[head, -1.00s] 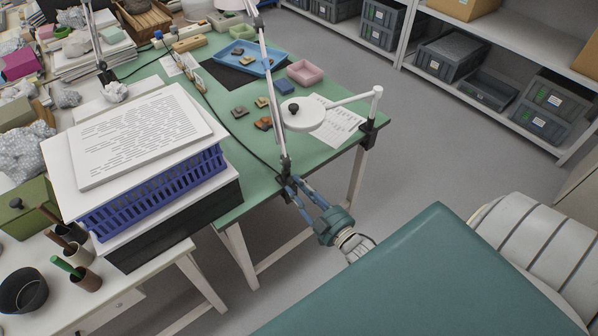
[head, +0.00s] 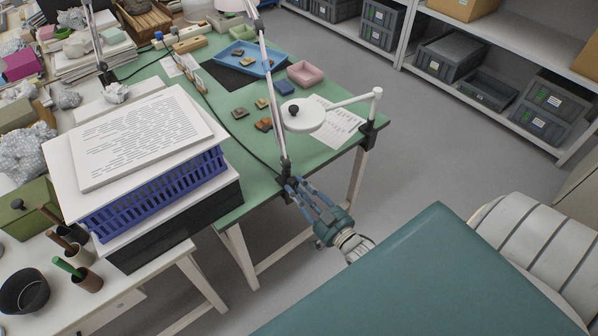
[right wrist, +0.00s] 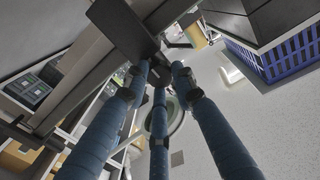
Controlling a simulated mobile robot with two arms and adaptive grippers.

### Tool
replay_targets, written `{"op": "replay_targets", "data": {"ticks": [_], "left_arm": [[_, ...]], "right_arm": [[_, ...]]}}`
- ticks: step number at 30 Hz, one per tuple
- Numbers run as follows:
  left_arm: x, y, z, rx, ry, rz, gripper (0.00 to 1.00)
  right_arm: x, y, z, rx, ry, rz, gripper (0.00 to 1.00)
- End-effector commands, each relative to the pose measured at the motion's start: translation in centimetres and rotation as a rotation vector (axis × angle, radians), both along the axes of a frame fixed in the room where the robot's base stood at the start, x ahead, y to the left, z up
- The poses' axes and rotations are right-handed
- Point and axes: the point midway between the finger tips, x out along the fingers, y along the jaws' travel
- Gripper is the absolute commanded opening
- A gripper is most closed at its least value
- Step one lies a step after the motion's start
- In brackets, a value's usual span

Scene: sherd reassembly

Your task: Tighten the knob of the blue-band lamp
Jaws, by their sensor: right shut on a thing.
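A lamp with a pale jointed arm (head: 268,85) rises from a dark clamp (head: 286,167) on the near edge of the green table. I cannot make out a blue band on it. My right gripper (head: 289,188) reaches up to the underside of this clamp, its blue fingers closed together at the tips. In the right wrist view the fingertips (right wrist: 160,72) meet just below the dark clamp block (right wrist: 122,28). They are shut on the clamp's knob, which is mostly hidden between them. My left gripper is not in view.
The green table (head: 235,175) holds sherds, a blue tray (head: 272,66), a pink tray (head: 305,73) and a white round-headed magnifier arm (head: 303,116). A blue crate (head: 155,195) under papers stands to the left. The floor right of the table is clear.

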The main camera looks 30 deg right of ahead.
Motion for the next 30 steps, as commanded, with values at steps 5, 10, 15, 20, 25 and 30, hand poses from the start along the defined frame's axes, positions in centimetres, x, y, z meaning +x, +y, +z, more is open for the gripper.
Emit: {"op": "replay_targets", "data": {"ticks": [5, 10, 15, 20, 25, 30], "left_arm": [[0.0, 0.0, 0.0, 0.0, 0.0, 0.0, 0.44], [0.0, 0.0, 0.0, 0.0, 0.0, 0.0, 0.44], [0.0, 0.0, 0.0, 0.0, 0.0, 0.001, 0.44], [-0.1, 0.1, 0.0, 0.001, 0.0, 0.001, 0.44], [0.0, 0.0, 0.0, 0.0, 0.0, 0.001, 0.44], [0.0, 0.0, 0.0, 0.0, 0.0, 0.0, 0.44]], "right_arm": [[-0.1, 0.0, -0.2, 0.003, 0.003, 0.0, 0.0], [-0.1, 0.1, -0.2, 0.002, 0.003, 0.0, 0.41], [0.0, 0.0, -0.1, 0.001, 0.002, 0.0, 0.45], [-0.2, 0.0, -0.1, 0.001, 0.001, 0.0, 0.45], [-2.1, -0.1, -0.1, 0.001, 0.003, 0.0, 0.45], [-5.7, -0.2, -0.2, 0.002, 0.005, 0.0, 0.45]]}}
